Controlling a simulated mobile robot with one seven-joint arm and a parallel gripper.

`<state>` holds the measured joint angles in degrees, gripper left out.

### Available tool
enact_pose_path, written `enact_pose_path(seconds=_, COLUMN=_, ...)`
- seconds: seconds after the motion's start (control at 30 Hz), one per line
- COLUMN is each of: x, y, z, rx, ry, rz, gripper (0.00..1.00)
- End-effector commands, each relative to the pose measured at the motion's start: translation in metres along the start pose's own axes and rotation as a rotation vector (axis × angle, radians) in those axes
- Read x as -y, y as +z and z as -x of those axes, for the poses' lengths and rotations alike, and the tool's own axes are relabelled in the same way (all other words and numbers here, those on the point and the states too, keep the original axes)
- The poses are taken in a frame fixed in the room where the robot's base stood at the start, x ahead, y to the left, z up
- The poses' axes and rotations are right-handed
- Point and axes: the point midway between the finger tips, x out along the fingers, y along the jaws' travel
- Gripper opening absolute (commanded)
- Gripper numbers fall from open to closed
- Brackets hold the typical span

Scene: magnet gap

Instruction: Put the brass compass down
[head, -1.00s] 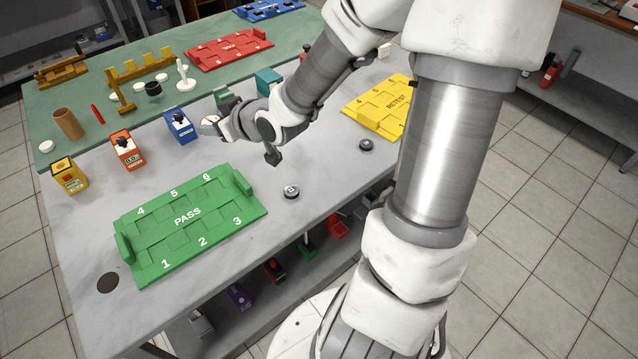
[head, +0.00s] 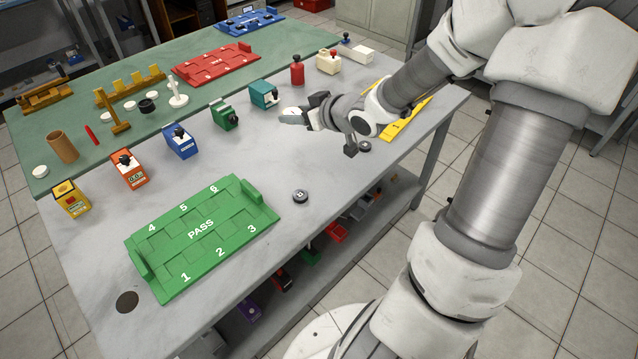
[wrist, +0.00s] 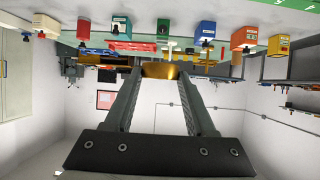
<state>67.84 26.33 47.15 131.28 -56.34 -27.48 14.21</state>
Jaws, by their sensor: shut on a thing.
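The brass compass (wrist: 163,71) shows in the wrist view as a gold band between the tips of my two fingers. My gripper (wrist: 160,85) is shut on it. In the head view my gripper (head: 300,114) points left, above the grey tabletop in front of the teal box (head: 264,94). A pale shape at its tip may be the compass, but its face cannot be made out there. The compass looks held clear of the table.
The green PASS tray (head: 203,240) lies front left, with a black puck (head: 300,196) to its right. Another puck (head: 365,146) and the yellow tray (head: 405,125) lie by my arm. Coloured boxes, including a blue one (head: 180,141), line the table's middle. Grey tabletop is bare around the first puck.

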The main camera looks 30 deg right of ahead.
Motion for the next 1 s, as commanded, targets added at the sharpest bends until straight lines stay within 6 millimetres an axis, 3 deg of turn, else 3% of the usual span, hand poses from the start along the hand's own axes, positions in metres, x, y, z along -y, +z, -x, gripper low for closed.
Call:
enact_pose_path(seconds=0.2, x=-0.068, y=0.046, z=0.02, rx=0.003, ry=-0.025, rz=0.008, gripper=0.0)
enact_pose_path(seconds=0.43, x=-0.108, y=0.119, z=0.052, rx=0.003, ry=-0.086, rz=0.039, gripper=0.0)
enact_pose_path(seconds=0.57, x=-0.114, y=0.143, z=0.062, rx=0.001, ry=-0.109, rz=0.055, gripper=0.0)
enact_pose_path(seconds=0.67, x=-0.111, y=0.152, z=0.06, rx=0.0, ry=-0.117, rz=0.061, gripper=0.0)
enact_pose_path(seconds=1.0, x=-0.059, y=0.168, z=-0.008, rx=0.0, ry=-0.123, rz=0.061, gripper=0.0)
